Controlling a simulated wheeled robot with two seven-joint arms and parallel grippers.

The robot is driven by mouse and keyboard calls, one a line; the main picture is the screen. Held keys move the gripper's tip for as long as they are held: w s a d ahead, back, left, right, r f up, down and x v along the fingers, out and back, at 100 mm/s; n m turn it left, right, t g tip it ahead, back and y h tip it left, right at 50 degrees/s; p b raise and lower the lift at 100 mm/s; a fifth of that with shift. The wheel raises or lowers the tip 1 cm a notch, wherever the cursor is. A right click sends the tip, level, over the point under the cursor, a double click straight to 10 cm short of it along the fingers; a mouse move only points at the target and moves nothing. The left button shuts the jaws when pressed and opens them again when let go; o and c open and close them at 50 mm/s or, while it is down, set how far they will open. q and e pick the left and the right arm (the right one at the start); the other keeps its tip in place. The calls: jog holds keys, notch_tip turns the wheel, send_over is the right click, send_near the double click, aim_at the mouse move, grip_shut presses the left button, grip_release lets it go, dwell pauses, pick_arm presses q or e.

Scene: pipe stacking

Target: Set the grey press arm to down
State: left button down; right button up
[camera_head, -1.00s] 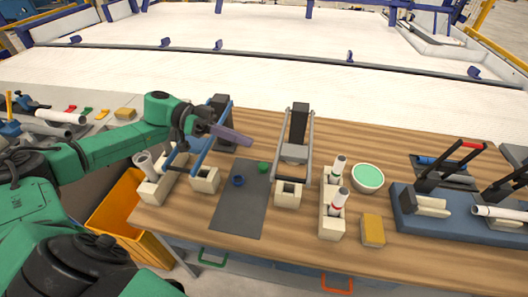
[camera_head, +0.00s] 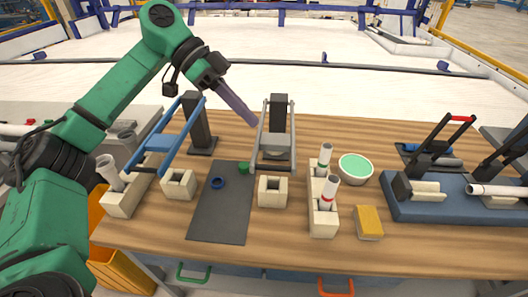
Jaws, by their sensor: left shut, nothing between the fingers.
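The grey press (camera_head: 279,113) stands near the middle of the bench, with a dark upright post. Its grey press arm (camera_head: 293,135) has two rods and a cross piece at the near end, above a pale block with a square opening (camera_head: 272,191). I cannot tell exactly how high the arm's near end stands. My left gripper (camera_head: 254,122) is shut and empty, pointing down and right, with its tip close to the left rod in the picture. Whether it touches the rod is unclear. My right gripper is out of view.
A blue-armed press (camera_head: 160,142) stands to the left. A dark mat (camera_head: 222,215) holds a blue ring (camera_head: 217,183) and a green piece (camera_head: 244,168). Right are a pipe holder (camera_head: 322,222), a green-topped bowl (camera_head: 355,168), a yellow sponge (camera_head: 369,222) and a blue fixture (camera_head: 430,207).

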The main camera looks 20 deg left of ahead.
pick_arm(q)
jog(key=s+d+f, duration=0.1)
jog(key=d+f, duration=0.3)
jog(key=f, duration=0.3)
jog(key=shift+s+d+f+p, duration=0.15)
jog(key=shift+p, duration=0.2)
